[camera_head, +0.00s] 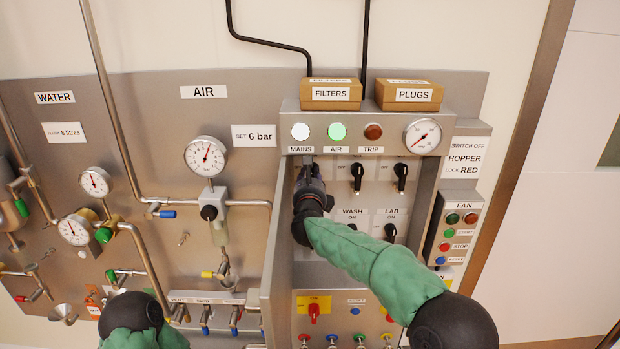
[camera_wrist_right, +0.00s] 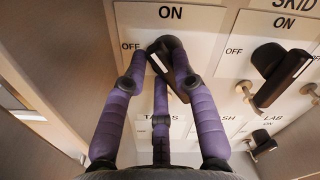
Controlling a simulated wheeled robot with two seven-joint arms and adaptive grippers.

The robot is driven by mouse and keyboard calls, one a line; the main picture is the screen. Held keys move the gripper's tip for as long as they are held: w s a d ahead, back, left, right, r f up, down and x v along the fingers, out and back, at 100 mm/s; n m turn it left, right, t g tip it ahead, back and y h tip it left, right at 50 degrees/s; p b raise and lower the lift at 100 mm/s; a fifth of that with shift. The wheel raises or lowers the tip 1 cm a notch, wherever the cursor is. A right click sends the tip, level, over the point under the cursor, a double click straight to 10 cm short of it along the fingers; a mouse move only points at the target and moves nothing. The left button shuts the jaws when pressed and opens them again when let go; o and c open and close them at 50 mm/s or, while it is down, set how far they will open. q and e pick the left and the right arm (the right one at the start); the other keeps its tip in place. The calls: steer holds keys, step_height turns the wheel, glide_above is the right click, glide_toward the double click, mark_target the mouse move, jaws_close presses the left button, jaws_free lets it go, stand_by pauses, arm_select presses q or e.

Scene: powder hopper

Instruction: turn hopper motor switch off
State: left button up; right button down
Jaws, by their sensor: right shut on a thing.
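My right gripper (camera_head: 309,178) reaches into the open switch cabinet, at the top-left switch. In the right wrist view its purple fingers (camera_wrist_right: 153,62) are closed around a black rotary switch handle (camera_wrist_right: 181,68). The handle sits on a white plate (camera_wrist_right: 205,22) marked ON at the top and OFF at the left. It leans off vertical, partly hidden by the fingers, so its exact setting is unclear. The name above ON is out of frame. In the head view the gripper hides this switch. My left gripper is out of view; only part of my left arm shows at bottom left.
Neighbouring black switches (camera_head: 357,177) (camera_head: 401,176) stand right of my gripper, with WASH and LAB switches below. The open cabinet door (camera_head: 276,255) stands close on the left. A sign (camera_head: 465,158) reads SWITCH OFF HOPPER LOCK RED. The MAINS (camera_head: 300,131) and AIR (camera_head: 337,131) lamps look lit.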

stand_by(0.4)
steer(key=c, duration=1)
jaws_free()
steer(key=s, duration=1.2)
